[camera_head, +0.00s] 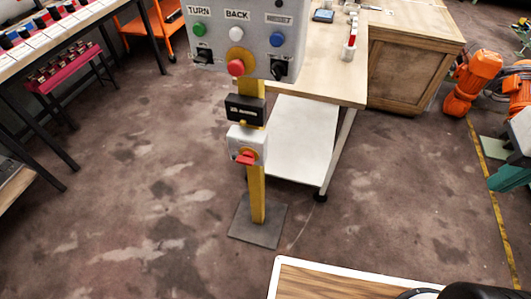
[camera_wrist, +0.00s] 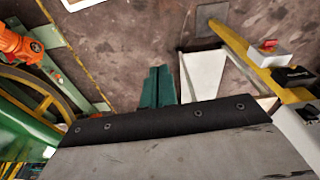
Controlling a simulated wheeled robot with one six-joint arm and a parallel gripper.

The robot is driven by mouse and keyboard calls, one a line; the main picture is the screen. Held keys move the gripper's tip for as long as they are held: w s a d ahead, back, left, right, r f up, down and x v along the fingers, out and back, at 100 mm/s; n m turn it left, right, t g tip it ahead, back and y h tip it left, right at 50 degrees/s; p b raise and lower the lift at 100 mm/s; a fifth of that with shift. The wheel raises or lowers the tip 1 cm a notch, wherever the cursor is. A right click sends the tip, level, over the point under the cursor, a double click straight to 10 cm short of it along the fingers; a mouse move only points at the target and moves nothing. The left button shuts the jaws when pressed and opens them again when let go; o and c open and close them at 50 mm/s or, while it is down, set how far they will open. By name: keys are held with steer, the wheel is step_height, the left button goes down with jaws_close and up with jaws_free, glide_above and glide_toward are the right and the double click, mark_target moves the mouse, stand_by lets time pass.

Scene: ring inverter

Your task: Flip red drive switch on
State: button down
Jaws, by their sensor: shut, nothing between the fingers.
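Above the switch are a black box (camera_head: 245,108) and a grey button panel (camera_head: 237,57). The post stands on a floor plate (camera_head: 257,222). A wooden table (camera_head: 333,75) with a white lower shelf stands behind. Orange robot arms (camera_head: 472,78) are at right. Floor left is open.

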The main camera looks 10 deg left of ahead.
steer(key=w+f+n+t+h, duration=0.2)
steer(key=w+n+t+h, duration=0.15)
steer(key=w, duration=1.35)
steer(key=w+a+f+n+t+y, duration=0.3)
steer(key=w+a, duration=0.3)
steer(key=w, duration=0.3)
steer(key=w+a+f+n+g+y, duration=0.1)
steer(key=a+f+n+y, duration=0.25)
steer(key=a, duration=0.45)
steer(key=w+a+f+n+y, duration=0.25)
steer(key=a+f, duration=0.25)
steer(key=a, duration=0.4)
steer(key=s+a+f+n+g+y, duration=0.3)
steer(key=s+a+f+g, duration=0.3)
steer(key=s+a+f, duration=0.2)
steer(key=shift+s+a+n, duration=0.7)
steer(key=shift+a+n, duration=0.15)
steer(key=shift+a, duration=0.1)
steer(key=shift+f+y, duration=0.1)
steer(key=shift+y, duration=0.15)
